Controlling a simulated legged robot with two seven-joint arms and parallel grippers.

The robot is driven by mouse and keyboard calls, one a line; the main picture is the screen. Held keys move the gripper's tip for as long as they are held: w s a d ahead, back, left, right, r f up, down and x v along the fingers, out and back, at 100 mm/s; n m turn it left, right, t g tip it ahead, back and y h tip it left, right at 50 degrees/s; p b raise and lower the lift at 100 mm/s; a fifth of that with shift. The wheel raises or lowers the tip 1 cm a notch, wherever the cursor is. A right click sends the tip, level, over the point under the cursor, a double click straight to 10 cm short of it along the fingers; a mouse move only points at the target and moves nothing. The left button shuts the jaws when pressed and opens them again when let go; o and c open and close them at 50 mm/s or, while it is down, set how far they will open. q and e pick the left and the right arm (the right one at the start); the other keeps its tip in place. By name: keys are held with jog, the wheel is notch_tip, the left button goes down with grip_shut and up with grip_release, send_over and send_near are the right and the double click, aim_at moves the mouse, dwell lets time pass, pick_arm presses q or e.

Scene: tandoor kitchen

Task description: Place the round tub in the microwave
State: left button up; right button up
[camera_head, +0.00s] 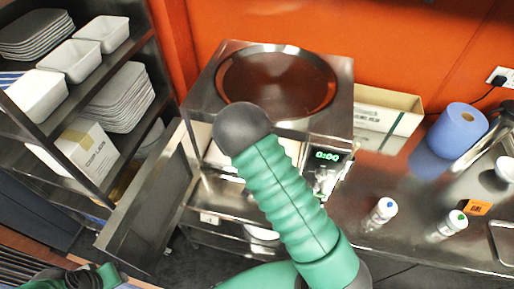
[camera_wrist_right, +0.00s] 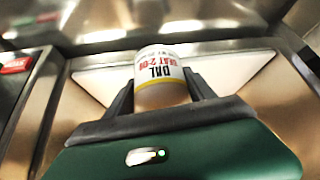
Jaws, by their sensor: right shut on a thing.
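The round tub (camera_wrist_right: 162,72) is white and tan with a yellow band and printed lettering that reads DAL. My right gripper (camera_wrist_right: 158,90) is shut on it, one dark finger on each side, in the right wrist view. Shiny metal walls and a pale flat surface surround the tub there. In the head view the steel microwave (camera_head: 202,102) has its door (camera_head: 148,215) swung open to the left and a green display reading 0:00. My right arm reaches across its front and hides the tub and right gripper. Only part of my left arm shows at bottom left.
A steel counter (camera_head: 405,225) right of the microwave holds two white shakers (camera_head: 380,213), a blue roll (camera_head: 457,130) and an open carton (camera_head: 388,110). A shelf rack with white trays (camera_head: 75,60) stands at left, close to the open door.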

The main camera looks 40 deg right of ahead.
jog(key=w+d+p, duration=0.1)
jog(key=w+d, duration=0.2)
jog(key=w+d+p, duration=0.1)
jog(key=w+d, duration=0.2)
jog(key=shift+w+r, duration=0.1)
jog(key=shift+r, duration=0.1)
jog(key=shift+a+f+p, duration=0.1)
jog(key=shift+f+p, duration=0.1)
jog(key=shift+p, duration=0.4)
jog(key=shift+w+f, duration=0.1)
jog(key=shift+f, duration=0.2)
jog(key=shift+a+f+b, duration=0.1)
jog(key=shift+f+b, duration=0.05)
jog(key=shift+b, duration=0.2)
jog(key=o, duration=1.7)
